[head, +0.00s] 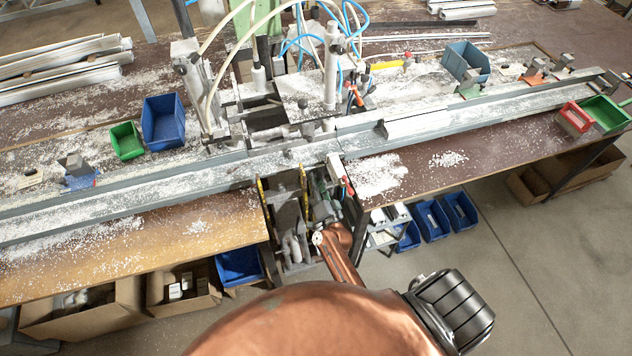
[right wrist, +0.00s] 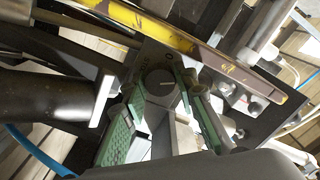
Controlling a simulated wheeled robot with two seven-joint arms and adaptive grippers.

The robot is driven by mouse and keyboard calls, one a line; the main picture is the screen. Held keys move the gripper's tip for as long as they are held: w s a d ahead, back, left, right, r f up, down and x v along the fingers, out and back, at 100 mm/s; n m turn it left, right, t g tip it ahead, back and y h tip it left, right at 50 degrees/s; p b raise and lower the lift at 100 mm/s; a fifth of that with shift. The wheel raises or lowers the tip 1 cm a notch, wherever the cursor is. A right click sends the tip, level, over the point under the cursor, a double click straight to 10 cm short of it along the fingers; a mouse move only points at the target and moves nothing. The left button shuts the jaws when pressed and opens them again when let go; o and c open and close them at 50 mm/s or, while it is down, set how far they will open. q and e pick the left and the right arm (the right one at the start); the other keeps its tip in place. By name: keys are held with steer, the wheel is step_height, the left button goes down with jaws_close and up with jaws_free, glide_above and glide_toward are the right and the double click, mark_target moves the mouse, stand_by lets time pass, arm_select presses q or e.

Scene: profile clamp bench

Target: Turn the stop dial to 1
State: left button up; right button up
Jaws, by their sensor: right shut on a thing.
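The stop dial (right wrist: 158,82) is a dark round knob with a short white mark, seen in the right wrist view on a dark plate. The mark points to the right in that view. In the head view my right gripper (head: 324,186) is small, low under the front of the bench, partly hidden by my copper arm. I cannot make out the dial there. My left gripper is not in view.
A yellow, worn bar (right wrist: 150,32) runs just above the dial in the right wrist view. A dark cylinder (right wrist: 50,100) lies to the left. In the head view the clamp bench rail (head: 440,125) passes above my gripper, and blue bins (head: 430,220) stand to its right.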

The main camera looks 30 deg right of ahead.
steer(key=shift+f, duration=0.1)
steer(key=o, duration=0.9)
steer(key=v, duration=1.2)
